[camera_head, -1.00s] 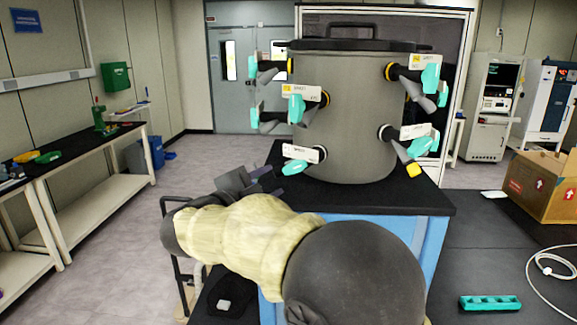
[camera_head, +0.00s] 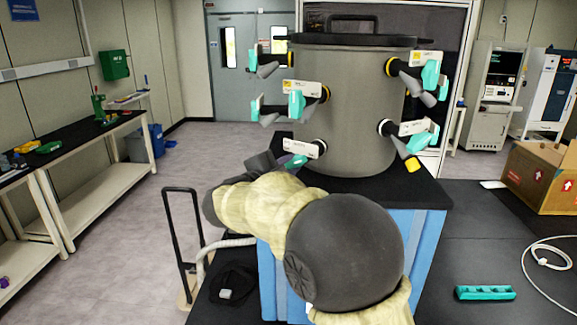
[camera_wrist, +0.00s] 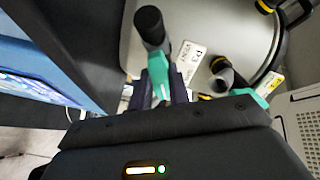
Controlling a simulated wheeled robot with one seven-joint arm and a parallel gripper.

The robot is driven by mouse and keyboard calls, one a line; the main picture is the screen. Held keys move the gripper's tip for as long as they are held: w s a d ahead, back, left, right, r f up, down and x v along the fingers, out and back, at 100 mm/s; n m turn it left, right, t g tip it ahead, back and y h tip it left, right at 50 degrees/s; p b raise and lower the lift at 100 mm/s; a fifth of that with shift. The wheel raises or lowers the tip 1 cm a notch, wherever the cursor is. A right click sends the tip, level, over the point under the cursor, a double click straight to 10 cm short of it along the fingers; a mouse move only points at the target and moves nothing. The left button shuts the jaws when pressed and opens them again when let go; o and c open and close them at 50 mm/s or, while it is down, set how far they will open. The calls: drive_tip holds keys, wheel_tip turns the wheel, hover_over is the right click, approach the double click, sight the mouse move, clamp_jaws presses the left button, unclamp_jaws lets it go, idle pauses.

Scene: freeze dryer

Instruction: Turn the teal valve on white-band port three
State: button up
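The grey drum-shaped chamber (camera_head: 365,110) carries several ports with teal valves and tags. The lower-left port has a white tag (camera_head: 302,149) and a teal valve (camera_head: 293,161), partly hidden by my gripper (camera_head: 277,163). In the wrist view, a white tag reading P3 (camera_wrist: 190,57) stands beside a dark port stem and a teal valve handle (camera_wrist: 158,72). My gripper's dark fingers (camera_wrist: 158,95) stand on either side of this handle with a gap between them. Whether they touch it is unclear.
Other teal valves, such as the upper-left one (camera_head: 297,103) and the lower-right one (camera_head: 420,142), stick out nearby. The chamber stands on a black-topped blue bench (camera_head: 420,192). A trolley handle (camera_head: 180,235) stands at left. A cardboard box (camera_head: 542,175) is at right.

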drive_tip(key=shift+n+p, duration=0.4)
clamp_jaws()
drive_tip(key=shift+r+n+p, duration=0.1)
drive_tip(key=shift+n+p, duration=0.7)
drive_tip(key=n+p, duration=0.4)
drive_tip(key=shift+d, duration=0.1)
drive_tip(key=n+p, duration=0.3)
drive_tip(key=n, duration=0.1)
drive_tip(key=shift+s+d, duration=0.1)
drive_tip(key=shift+s, duration=0.05)
drive_tip(key=shift+f+n+p, duration=0.25)
drive_tip(key=shift+n+p, duration=0.5)
drive_tip(key=shift+n, duration=0.05)
drive_tip(key=o, duration=0.8)
unclamp_jaws()
